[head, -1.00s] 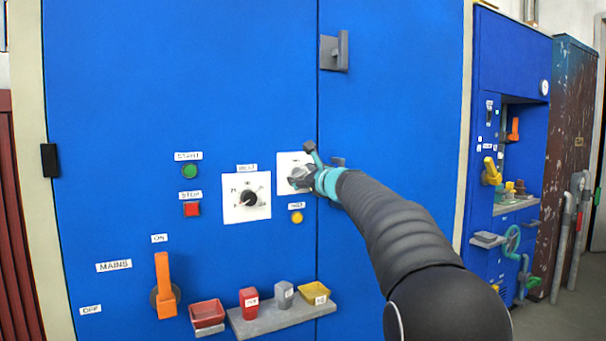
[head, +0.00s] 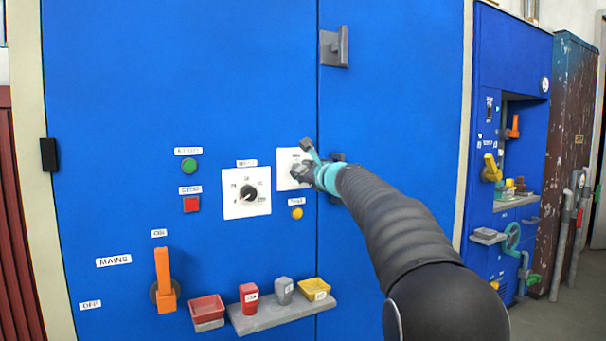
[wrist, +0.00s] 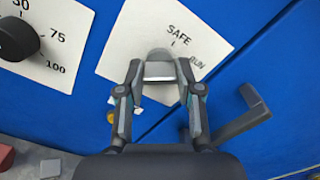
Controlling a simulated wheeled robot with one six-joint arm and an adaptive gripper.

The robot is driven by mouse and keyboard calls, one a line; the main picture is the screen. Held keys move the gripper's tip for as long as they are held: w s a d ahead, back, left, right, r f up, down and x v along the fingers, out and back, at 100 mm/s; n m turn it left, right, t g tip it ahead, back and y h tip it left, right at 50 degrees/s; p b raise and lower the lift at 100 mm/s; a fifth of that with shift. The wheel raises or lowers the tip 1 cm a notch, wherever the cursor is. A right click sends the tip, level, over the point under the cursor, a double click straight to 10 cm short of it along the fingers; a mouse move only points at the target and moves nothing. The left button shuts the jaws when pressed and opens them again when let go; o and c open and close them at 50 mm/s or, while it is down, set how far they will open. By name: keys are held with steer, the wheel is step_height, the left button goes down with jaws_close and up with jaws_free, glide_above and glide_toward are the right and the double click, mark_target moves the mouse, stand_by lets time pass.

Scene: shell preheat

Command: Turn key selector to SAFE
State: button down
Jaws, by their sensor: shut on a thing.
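The key selector (wrist: 159,64) is a grey knob on a white plate (head: 288,158) with SAFE and RUN printed beside it. In the wrist view its plate (wrist: 122,50) is tilted, with SAFE at the upper right and RUN further right and lower. My gripper (wrist: 159,78) is shut on the key selector, one finger on each side. My gripper also shows in the head view (head: 300,172), where it hides most of the knob. I cannot tell exactly which mark the knob points at.
A black dial (head: 248,193) is left of the plate, with a yellow button (head: 297,213) below. A grey door handle (wrist: 243,118) sits close to the right of my gripper. A shelf (head: 262,321) with small containers is lower down.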

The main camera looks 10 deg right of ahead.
steer(key=n+b, duration=0.6)
steer(key=n, duration=0.4)
steer(key=shift+f+n, duration=0.1)
steer(key=shift+n, duration=0.2)
stand_by(0.4)
steer(key=c, duration=0.8)
jaws_free()
steer(key=shift+o, duration=0.2)
steer(key=v, duration=1.2)
